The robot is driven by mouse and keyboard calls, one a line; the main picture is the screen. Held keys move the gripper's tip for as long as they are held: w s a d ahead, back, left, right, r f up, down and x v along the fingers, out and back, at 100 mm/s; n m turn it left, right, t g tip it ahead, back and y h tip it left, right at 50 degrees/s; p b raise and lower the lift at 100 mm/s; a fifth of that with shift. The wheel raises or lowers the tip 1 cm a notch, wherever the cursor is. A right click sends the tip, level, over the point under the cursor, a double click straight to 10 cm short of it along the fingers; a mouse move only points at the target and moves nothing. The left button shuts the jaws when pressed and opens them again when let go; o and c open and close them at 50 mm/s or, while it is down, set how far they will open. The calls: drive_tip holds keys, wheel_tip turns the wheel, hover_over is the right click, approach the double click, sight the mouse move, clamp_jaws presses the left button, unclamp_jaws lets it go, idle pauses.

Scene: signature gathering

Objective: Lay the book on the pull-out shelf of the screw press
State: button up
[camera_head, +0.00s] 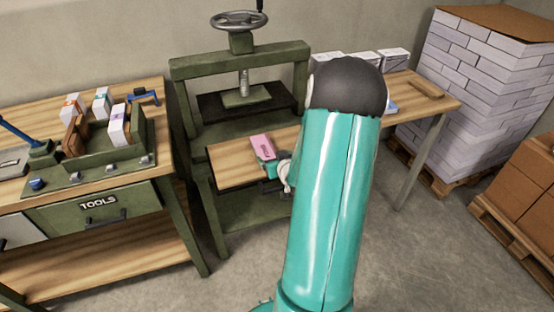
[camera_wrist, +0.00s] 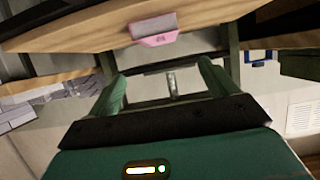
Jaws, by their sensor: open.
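The pink book (camera_head: 263,146) lies on the wooden pull-out shelf (camera_head: 228,165) of the green screw press (camera_head: 188,70). In the wrist view, which looks upside down, the pink book (camera_wrist: 154,38) shows a pale edge against the shelf (camera_wrist: 95,30). My gripper (camera_head: 278,168) is just right of and in front of the book, partly hidden by my arm. In the wrist view my gripper (camera_wrist: 162,70) has its two green fingers spread wide with nothing between them. The book appears beyond the fingertips, apart from them.
A workbench (camera_head: 110,175) with a green jig and several small books stands left. A wooden table (camera_head: 440,97) with white stacks stands right of the press, partly behind my arm. A tall paper pile (camera_head: 480,85) and cardboard boxes (camera_head: 525,180) stand farther right. Front floor is clear.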

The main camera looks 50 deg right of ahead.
drive_tip(key=shift+s, duration=0.1)
drive_tip(key=w+a+r+n+g+y, duration=0.1)
drive_tip(key=a+r+n+g, duration=0.1)
drive_tip(key=a+r, duration=0.75)
drive_tip(key=w+a+r+n+g+y, duration=0.15)
drive_tip(key=a+r, duration=0.45)
drive_tip(key=a, duration=0.6)
drive_tip(key=s+a+r+n+g+y, duration=0.1)
drive_tip(key=s+a+r+y, duration=0.1)
drive_tip(key=s+a, duration=0.6)
drive_tip(key=s+a+r+n+g+y, duration=0.1)
drive_tip(key=s+a+r+y, duration=0.1)
drive_tip(key=s+a+r, duration=0.3)
drive_tip(key=s+a, duration=0.3)
drive_tip(key=a, duration=0.4)
drive_tip(key=shift+g, duration=0.35)
